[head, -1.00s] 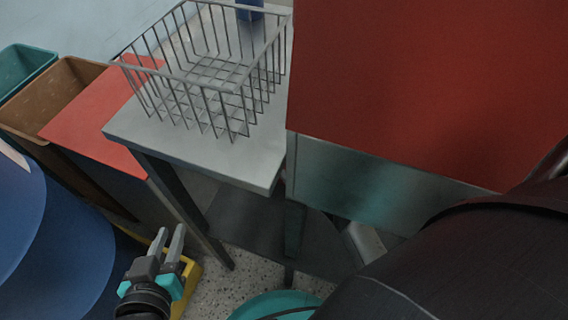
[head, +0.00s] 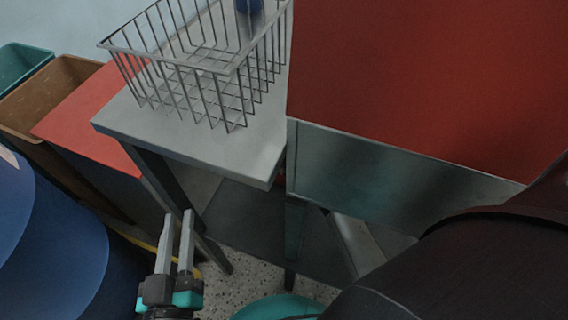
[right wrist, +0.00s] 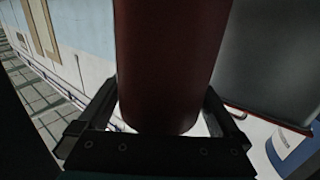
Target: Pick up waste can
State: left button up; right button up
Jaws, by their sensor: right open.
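No object is clearly marked as the waste can. An open brown bin (head: 58,85) and an open teal bin (head: 22,62) stand at the left edge of the head view. The rim of a round teal thing (head: 280,308) shows low in the middle, mostly cut off. My left gripper (head: 178,214) points up, its two fingers apart and empty, in front of the table leg. In the right wrist view a dark red, round-ended cylinder (right wrist: 165,60) shows between the open fingers of my right gripper (right wrist: 158,95); I cannot tell whether they touch it.
A wire basket (head: 205,65) sits on a grey table (head: 195,135), with a blue thing (head: 248,6) behind. A large red-topped metal box (head: 420,80) fills the right. A red-topped bin (head: 95,115) and a big blue round container (head: 50,245) stand left. Speckled floor (head: 240,280) shows below.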

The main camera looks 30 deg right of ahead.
grip_shut()
dwell(0.9)
